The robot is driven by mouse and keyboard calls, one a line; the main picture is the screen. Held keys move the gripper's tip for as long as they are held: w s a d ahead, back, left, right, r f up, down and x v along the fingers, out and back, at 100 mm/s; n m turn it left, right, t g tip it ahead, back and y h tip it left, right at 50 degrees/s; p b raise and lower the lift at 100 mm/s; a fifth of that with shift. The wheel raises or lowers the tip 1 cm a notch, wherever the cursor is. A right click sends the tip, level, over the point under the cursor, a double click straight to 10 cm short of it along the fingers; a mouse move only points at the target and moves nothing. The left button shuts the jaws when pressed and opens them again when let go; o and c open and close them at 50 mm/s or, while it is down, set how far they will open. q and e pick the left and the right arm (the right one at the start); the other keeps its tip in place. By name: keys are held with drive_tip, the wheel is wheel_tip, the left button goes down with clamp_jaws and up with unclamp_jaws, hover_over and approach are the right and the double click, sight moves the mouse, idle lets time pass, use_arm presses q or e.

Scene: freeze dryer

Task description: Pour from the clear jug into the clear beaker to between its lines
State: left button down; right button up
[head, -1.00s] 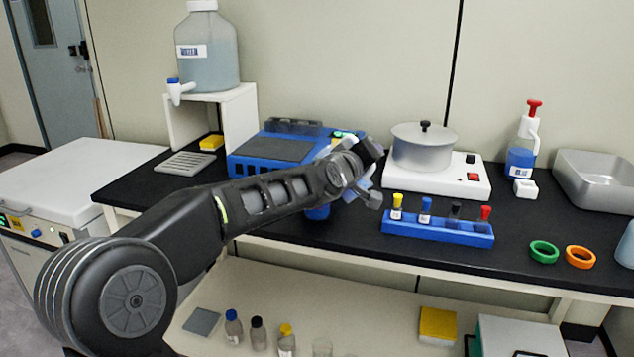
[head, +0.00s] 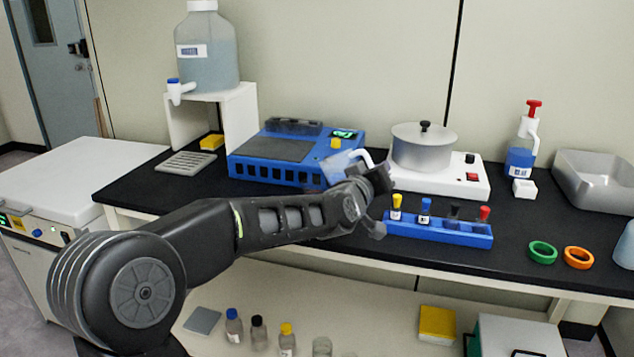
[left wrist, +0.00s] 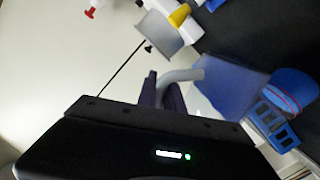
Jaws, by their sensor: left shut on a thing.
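My left gripper (head: 372,185) is shut on the white handle of the clear jug (head: 340,167), which is off the bench in front of the blue device. In the left wrist view, the gripper (left wrist: 165,88) holds the pale handle, and the jug (left wrist: 230,85) looks bluish and see-through; its contents are unclear. A round blue vessel with a thin red line (left wrist: 293,92) is beside the jug there, apparently the beaker holding blue liquid. I cannot read its level against its lines. In the head view my arm hides it. My right gripper is not in view.
The blue device (head: 275,172) stands behind my gripper. A hot plate with a metal pot (head: 421,148) and a blue rack of capped vials (head: 440,229) are to the right. A large bottle with a tap (head: 207,55) stands back left. Bench at far left is partly clear.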

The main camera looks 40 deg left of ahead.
use_arm(q)
drive_tip(key=shift+d+f+m+t+y+b, duration=0.25)
drive_tip(key=shift+d+f+m, duration=0.75)
drive_tip(key=shift+m, duration=0.55)
drive_tip(key=shift+d+f+m+t+y+b, duration=0.15)
drive_tip(key=shift+d+f+m+t, duration=0.2)
drive_tip(key=shift+d+f+m, duration=0.95)
drive_tip(key=shift+a+r+m, duration=0.25)
drive_tip(key=shift+a+r, duration=0.05)
drive_tip(key=shift+a, duration=0.05)
